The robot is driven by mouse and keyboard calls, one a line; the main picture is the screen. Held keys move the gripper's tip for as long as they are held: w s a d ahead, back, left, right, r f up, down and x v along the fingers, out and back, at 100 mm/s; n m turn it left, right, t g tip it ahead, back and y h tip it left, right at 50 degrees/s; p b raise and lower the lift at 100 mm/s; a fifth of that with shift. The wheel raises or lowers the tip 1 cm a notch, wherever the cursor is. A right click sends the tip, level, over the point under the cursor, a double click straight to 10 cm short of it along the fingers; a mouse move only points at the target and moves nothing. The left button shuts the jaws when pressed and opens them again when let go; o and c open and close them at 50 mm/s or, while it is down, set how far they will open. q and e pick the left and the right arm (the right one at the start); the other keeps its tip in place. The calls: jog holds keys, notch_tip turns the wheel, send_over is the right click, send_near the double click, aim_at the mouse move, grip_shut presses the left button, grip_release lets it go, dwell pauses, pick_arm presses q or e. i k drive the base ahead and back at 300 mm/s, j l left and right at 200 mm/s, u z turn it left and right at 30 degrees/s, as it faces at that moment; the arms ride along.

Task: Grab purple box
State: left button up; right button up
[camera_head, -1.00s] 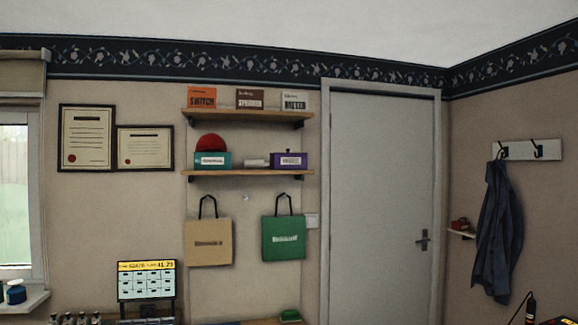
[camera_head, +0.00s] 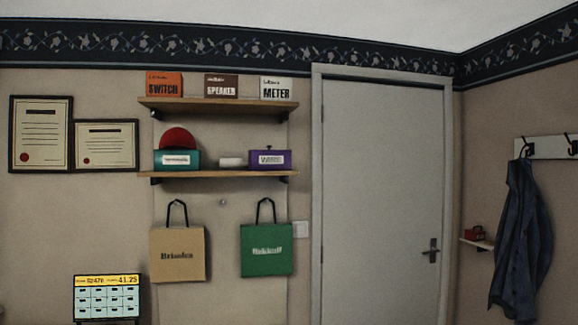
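The purple box (camera_head: 270,160) sits at the right end of the lower wall shelf (camera_head: 222,175). It has a white label on its front and a small dark knob on top. A small pale item (camera_head: 231,162) lies just left of it, and a teal box (camera_head: 177,160) with a red dome (camera_head: 178,139) is further left. Neither of my grippers is in the view.
The upper shelf (camera_head: 222,105) above holds a switch box, a speaker box and a meter box. A tan bag (camera_head: 177,254) and a green bag (camera_head: 266,249) hang below. A lit screen (camera_head: 107,298) is at lower left; a closed door (camera_head: 383,200) stands right.

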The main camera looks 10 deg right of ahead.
aim_at(258, 161)
jog(key=i+l+z, duration=0.1)
jog(key=i+l, duration=0.35)
jog(key=i+l+z, duration=0.15)
jog(key=i+l, duration=0.25)
jog(key=i+j, duration=0.05)
jog(key=i, duration=0.05)
